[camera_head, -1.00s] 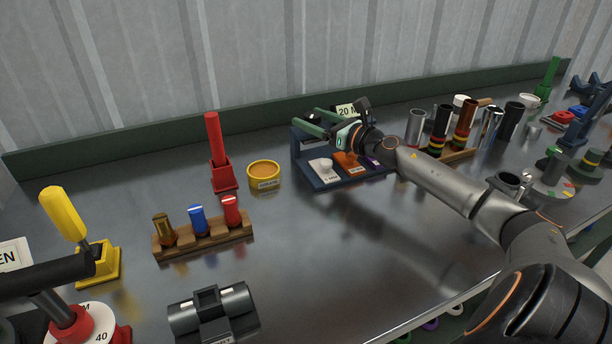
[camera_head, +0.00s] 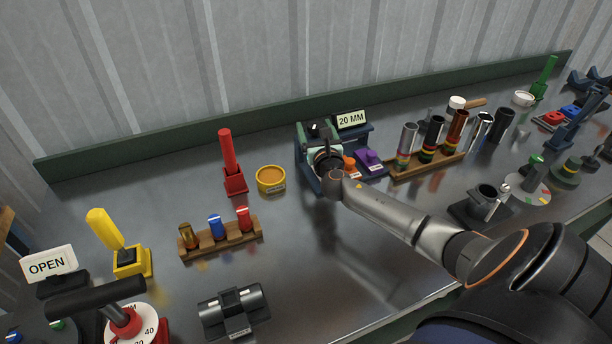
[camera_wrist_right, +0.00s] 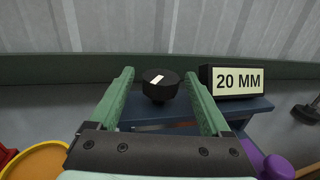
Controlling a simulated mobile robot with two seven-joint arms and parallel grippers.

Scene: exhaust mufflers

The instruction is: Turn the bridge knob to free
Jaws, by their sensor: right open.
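The bridge knob (camera_wrist_right: 160,84) is a round black knob with a white mark on its top. It stands on the blue bridge (camera_wrist_right: 243,107), beside the 20 MM sign (camera_wrist_right: 238,80). My right gripper (camera_wrist_right: 158,77) is open, its two green fingers on either side of the knob, with gaps showing. In the head view my right gripper (camera_head: 319,135) is over the left part of the bridge, and my wrist hides much of it. No "free" label is readable. My left gripper is not in view.
A red lever (camera_head: 231,165) and a yellow cup (camera_head: 271,179) stand to the left. A rack of tubes (camera_head: 424,160) stands to the right.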

